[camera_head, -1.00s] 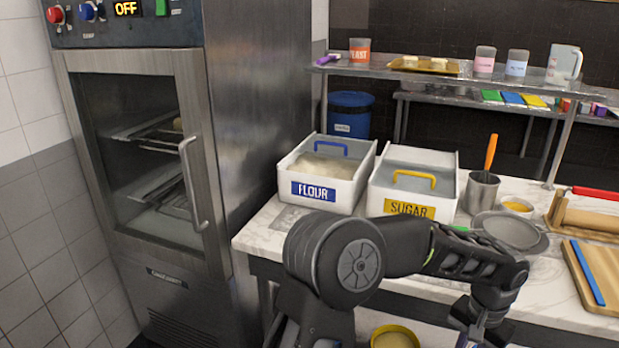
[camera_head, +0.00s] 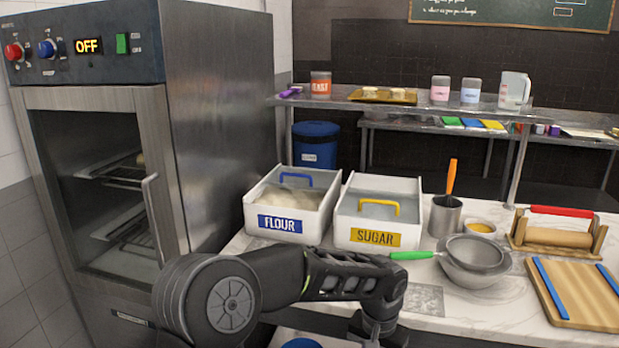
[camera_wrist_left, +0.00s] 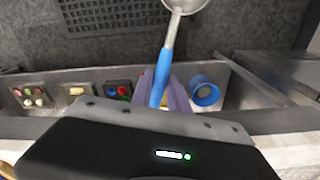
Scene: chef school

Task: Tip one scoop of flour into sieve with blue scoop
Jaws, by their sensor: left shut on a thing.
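My left gripper (camera_wrist_left: 165,95) is shut on the blue handle of the blue scoop (camera_wrist_left: 163,75), seen in the left wrist view. The scoop's pale round bowl (camera_wrist_left: 184,5) is cut by the top edge, and I cannot tell whether it holds flour. The gripper itself is outside the head view, where only my arm shows. My right gripper is not in view.
The sugar bin (camera_head: 350,217) stands beside the flour bin. A metal pot (camera_head: 446,216) with an orange handle stands behind the sieve. A wooden board (camera_head: 578,300) lies at right. A steel oven cabinet (camera_head: 220,130) borders the counter's left. A raised shelf (camera_head: 420,107) runs behind.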

